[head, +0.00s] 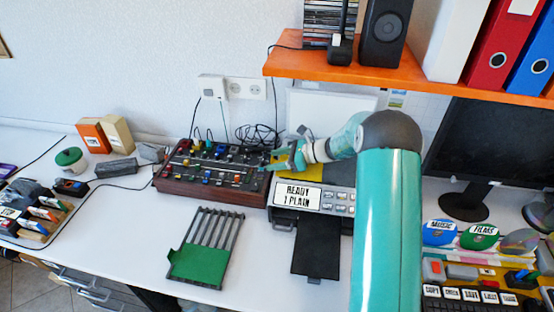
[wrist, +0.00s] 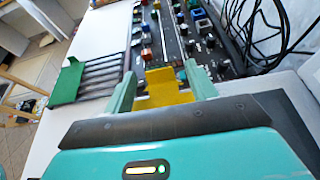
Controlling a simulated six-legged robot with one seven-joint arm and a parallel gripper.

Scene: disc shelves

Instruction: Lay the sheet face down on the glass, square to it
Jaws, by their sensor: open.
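A yellow sheet-like piece (head: 284,173) shows at the left end of the printer-scanner (head: 343,182), below my gripper (head: 286,161). In the wrist view the yellow piece (wrist: 164,88) shows between the two teal fingers of my gripper (wrist: 160,76), which stand apart. I cannot tell whether it touches them, which face is down, or how square it lies. A white raised panel (head: 318,108), which looks like the scanner lid, stands behind. The glass is mostly hidden by my arm and gripper.
A mixer (head: 212,172) with knobs stands close left of the printer, with loose black cables behind it. A grey slotted rack with a green panel (head: 197,264) lies in front. An orange shelf (head: 400,73) overhangs the printer. A black tray (head: 316,245) sticks out forward.

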